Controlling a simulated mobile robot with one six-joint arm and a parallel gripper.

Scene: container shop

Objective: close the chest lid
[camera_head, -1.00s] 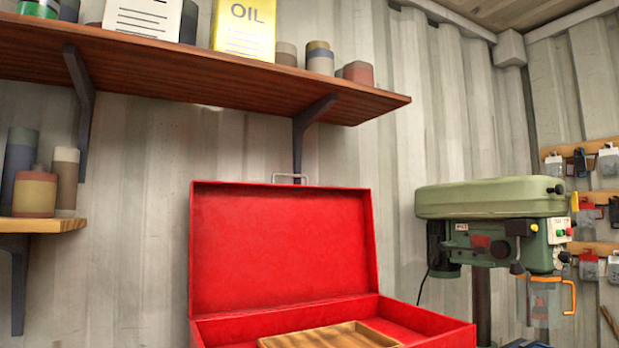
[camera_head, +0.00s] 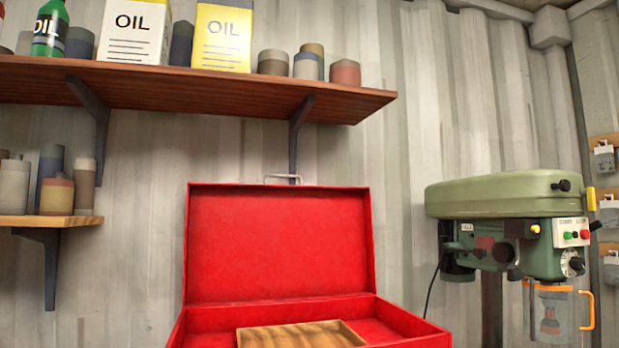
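A red chest (camera_head: 408,322) stands in the lower middle of the head view, its front cut off by the bottom edge. Its lid (camera_head: 278,245) is open and stands nearly upright at the back, with a metal handle (camera_head: 283,178) on its top edge. A wooden tray (camera_head: 300,335) lies inside the chest. My gripper is not in view.
A wooden shelf (camera_head: 190,88) with oil cans and jars hangs on the wall above the lid. A smaller shelf (camera_head: 50,221) with jars is at left. A green drill press (camera_head: 505,198) stands right of the chest. Wall between lid and drill press is bare.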

